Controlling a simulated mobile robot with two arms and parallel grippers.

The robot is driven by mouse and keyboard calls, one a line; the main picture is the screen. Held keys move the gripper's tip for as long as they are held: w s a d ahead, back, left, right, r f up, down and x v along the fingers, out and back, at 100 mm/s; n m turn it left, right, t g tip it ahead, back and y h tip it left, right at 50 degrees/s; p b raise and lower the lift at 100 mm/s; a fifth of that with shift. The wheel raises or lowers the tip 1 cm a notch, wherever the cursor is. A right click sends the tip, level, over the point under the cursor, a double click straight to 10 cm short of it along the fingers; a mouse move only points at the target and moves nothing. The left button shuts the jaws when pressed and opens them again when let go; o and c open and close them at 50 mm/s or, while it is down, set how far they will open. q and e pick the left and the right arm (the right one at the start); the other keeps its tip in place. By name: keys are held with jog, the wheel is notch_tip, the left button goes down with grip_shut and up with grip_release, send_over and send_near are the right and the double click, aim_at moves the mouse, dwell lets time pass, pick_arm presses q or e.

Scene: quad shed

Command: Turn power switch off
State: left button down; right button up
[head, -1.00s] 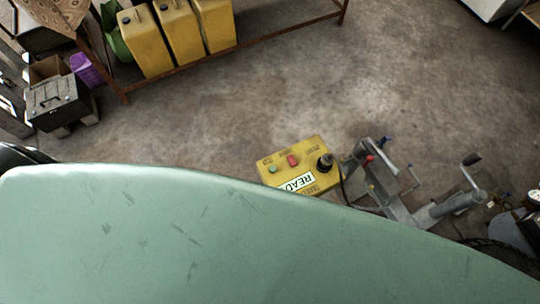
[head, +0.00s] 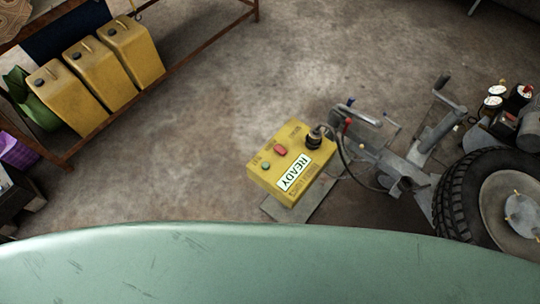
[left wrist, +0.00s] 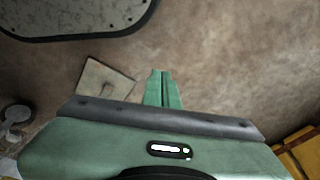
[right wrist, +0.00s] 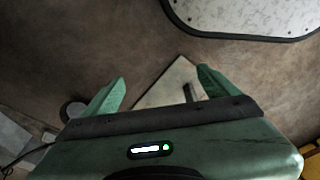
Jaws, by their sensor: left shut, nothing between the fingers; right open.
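A yellow control box (head: 292,165) stands right of the middle in the head view. The box lettering is too small to read, and the switch position cannot be told. My left gripper (left wrist: 162,73) is shut and empty above the floor in the left wrist view. My right gripper (right wrist: 161,74) is open and empty in the right wrist view. Neither gripper shows in the head view or touches the box.
A flat floor plate (head: 303,203) lies under the box. A grey metal frame (head: 385,165) and a large tyre (head: 455,195) stand to its right. Several yellow canisters (head: 133,52) stand on a rack at the upper left. The floor (head: 230,100) between is open.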

jog(key=w+a+r+t+b, duration=0.1)
jog(key=w+r+b, duration=0.5)
jog(key=b, duration=0.8)
pick_arm(q)
jog(key=w+d+r+m+t+h, duration=0.1)
jog(key=w+d+r+t+h, duration=0.2)
jog(key=w+r, duration=0.4)
jog(key=w+d+r+m+t+h+b, duration=0.1)
jog(key=w+d+r+m+t+h, duration=0.1)
jog(key=w+d+r, duration=0.4)
jog(key=w+d+r+m+t+h+b, duration=0.1)
jog(key=w+d+r+m+t+h, duration=0.1)
jog(key=w+r, duration=0.7)
notch_tip(320, 180, up, 2)
jog(key=d+t+h, duration=0.1)
jog(key=d+t, duration=0.1)
jog(key=t, duration=0.1)
jog(key=shift+d+r+h, duration=0.15)
jog(key=shift+d+h, duration=0.25)
pick_arm(e)
jog(key=s+f, duration=0.2)
jog(key=f, duration=0.8)
jog(key=s+f, duration=0.2)
jog(key=f, duration=0.8)
jog(key=shift+d+g, duration=0.15)
jog(key=shift+g, duration=0.25)
jog(key=shift+s, duration=0.1)
